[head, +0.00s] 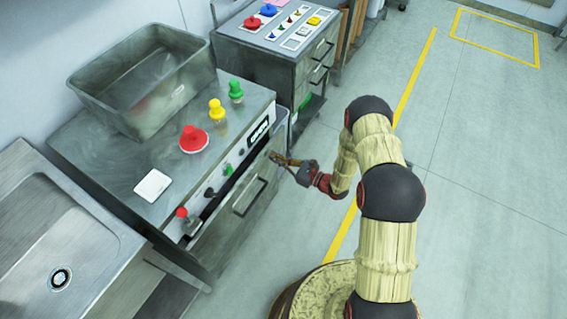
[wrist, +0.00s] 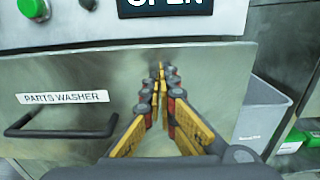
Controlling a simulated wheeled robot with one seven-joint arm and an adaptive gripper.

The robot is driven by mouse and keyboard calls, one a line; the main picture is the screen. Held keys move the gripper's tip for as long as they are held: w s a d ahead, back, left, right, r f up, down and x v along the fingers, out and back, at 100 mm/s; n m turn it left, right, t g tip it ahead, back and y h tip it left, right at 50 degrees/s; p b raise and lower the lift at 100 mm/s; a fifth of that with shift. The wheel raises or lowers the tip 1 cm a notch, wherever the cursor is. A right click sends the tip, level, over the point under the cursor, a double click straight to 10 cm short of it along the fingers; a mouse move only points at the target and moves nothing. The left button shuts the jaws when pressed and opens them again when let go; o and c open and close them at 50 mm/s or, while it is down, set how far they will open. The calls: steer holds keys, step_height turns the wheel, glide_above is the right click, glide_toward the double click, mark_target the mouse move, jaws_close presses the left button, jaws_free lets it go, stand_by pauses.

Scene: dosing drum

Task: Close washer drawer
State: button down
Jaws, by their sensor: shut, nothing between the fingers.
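The washer drawer (head: 236,214) is in the front of the metal cabinet, and a dark gap shows behind its top edge, so it stands partly out. In the wrist view its grey front (wrist: 60,70) bears a "PARTS WASHER" label and a dark bar handle (wrist: 62,133). A display (wrist: 165,5) above it reads "OPEN". My gripper (head: 277,159) is shut and empty, at the right part of the drawer front. In the wrist view its fingertips (wrist: 160,72) point at the front, right of the handle and label; I cannot tell whether they touch.
On the cabinet top are a metal basin (head: 100,92), red (head: 193,137), yellow and green knobs, and a white square (head: 152,185). A sink (head: 90,235) is at left. Another drawer cabinet (head: 290,70) stands behind. A grey bin (wrist: 260,108) is right of the drawer. Floor at right is clear.

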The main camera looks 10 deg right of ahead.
steer(key=shift+w+a, duration=0.15)
steer(key=b+x, duration=0.1)
steer(key=x, duration=0.4)
steer(key=shift+w+a+r, duration=0.1)
stand_by(0.4)
steer(key=shift+d, duration=0.4)
steer(key=p, duration=0.2)
glide_toward(269, 154)
steer(key=shift+s+d+r, duration=0.25)
steer(key=shift+s+d, duration=0.3)
steer(key=shift+s, duration=0.4)
